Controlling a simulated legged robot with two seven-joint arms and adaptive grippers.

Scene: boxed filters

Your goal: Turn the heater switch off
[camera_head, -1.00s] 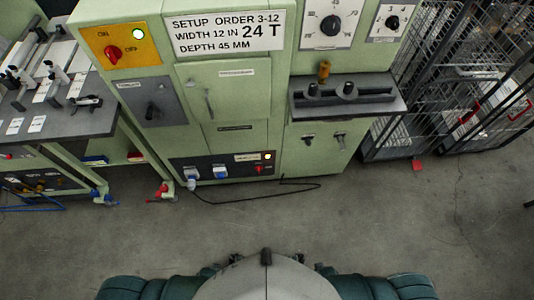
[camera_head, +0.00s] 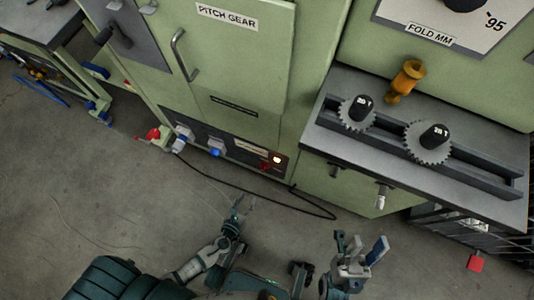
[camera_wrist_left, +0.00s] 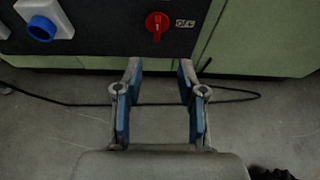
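The heater switch appears to be the small red knob (camera_head: 265,166) at the right end of the dark low panel on the green machine. My left gripper (camera_head: 238,208) is below and in front of the panel, apart from the knob. Its two blue-padded fingers (camera_wrist_left: 157,88) are spread with nothing between them. My right gripper (camera_head: 360,250) is open and empty at the lower right.
Blue-capped sockets (camera_head: 215,150) sit left on the same panel. A black cable (camera_head: 250,190) loops across the floor beneath it. A grey shelf (camera_head: 420,150) with gears juts out at the right. Open floor (camera_head: 100,220) lies at lower left.

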